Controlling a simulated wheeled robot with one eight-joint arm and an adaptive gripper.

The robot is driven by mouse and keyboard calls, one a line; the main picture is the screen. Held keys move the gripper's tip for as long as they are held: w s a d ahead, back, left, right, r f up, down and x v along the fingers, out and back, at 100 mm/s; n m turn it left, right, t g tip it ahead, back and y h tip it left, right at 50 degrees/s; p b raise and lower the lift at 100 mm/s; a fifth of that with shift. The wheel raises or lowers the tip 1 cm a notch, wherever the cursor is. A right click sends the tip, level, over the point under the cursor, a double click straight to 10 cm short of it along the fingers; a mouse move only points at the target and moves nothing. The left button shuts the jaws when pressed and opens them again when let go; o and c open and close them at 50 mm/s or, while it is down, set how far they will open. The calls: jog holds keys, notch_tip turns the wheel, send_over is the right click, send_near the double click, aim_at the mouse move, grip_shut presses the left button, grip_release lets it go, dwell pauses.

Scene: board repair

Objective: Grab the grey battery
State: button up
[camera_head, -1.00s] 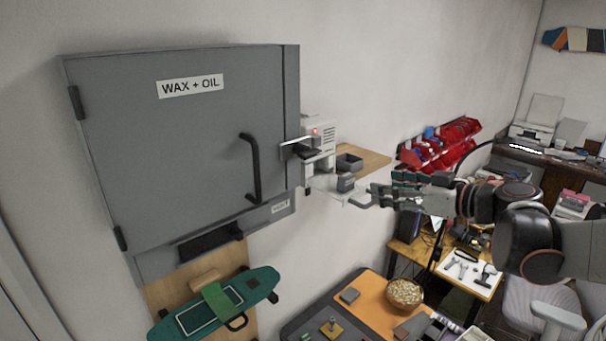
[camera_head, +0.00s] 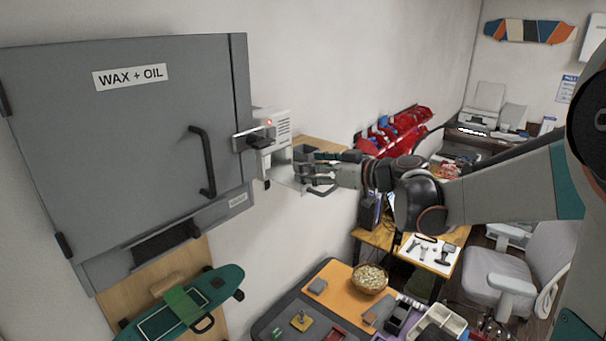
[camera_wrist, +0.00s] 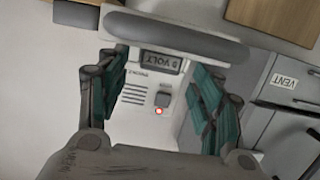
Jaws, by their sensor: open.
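A dark grey block labelled VOLT, which looks like the grey battery (camera_wrist: 160,62), shows in the wrist view between the two finger sides. In the head view the battery is too small and covered by the fingers to make out clearly.
The white unit (camera_head: 272,135) with a red light is on the wall, beside the grey WAX + OIL cabinet (camera_head: 120,150). Red bins (camera_head: 398,133) are further right; a workbench (camera_head: 340,302) with a bowl is below.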

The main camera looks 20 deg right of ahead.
jog(key=x, duration=0.3)
jog(key=shift+w+a+f, duration=0.1)
jog(key=shift+w, duration=0.2)
jog(key=shift+s, duration=0.15)
jog(key=shift+c, duration=1.3)
jog(key=c, duration=0.9)
jog(key=shift+o, duration=0.2)
